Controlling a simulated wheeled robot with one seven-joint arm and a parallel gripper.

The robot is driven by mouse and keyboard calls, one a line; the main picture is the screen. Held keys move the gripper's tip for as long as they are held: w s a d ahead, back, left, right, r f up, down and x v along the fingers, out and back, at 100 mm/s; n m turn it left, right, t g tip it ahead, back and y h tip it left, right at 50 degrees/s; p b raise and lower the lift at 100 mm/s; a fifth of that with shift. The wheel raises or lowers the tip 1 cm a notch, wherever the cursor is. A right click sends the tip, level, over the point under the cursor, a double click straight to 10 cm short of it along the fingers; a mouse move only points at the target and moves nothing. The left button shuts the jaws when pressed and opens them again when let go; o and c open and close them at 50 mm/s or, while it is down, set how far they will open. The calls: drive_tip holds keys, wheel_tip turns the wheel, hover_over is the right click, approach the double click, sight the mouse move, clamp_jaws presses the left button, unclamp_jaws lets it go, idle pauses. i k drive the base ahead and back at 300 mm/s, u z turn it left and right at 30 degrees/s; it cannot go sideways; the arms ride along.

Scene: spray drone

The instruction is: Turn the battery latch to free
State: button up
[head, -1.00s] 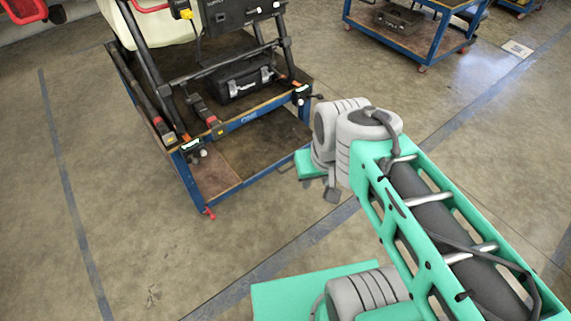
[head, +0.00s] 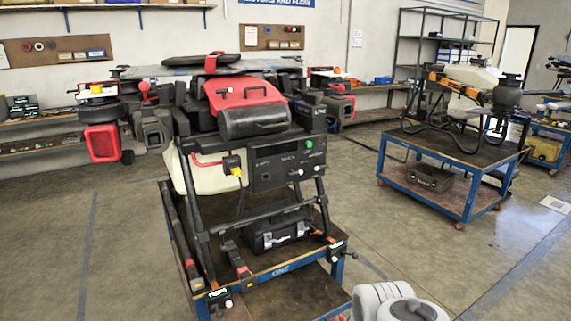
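A large spray drone stands on a blue cart (head: 275,272) near the middle of the head view. On its top sits a red and black pack (head: 250,105) with a handle, which looks like the battery. Below it is a black panel (head: 278,168) with white lettering, a green spot and a pale knob. I cannot make out the battery latch or its position at this size. My gripper is out of view. Only grey joints of my arm show at the bottom edge, right of the cart.
A yellow plug (head: 235,169) hangs on a cable left of the panel. A black case (head: 276,234) lies on the cart. A second cart (head: 435,195) with another drone stands at the right. Floor (head: 125,260) left of the cart is clear.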

sight(319, 167)
drive_tip(key=u, duration=0.1)
drive_tip(key=k, duration=1)
drive_tip(key=z, duration=0.9)
drive_tip(key=i, duration=0.95)
drive_tip(key=u, duration=0.45)
drive_tip(key=i, duration=0.75)
drive_tip(key=u, duration=0.6)
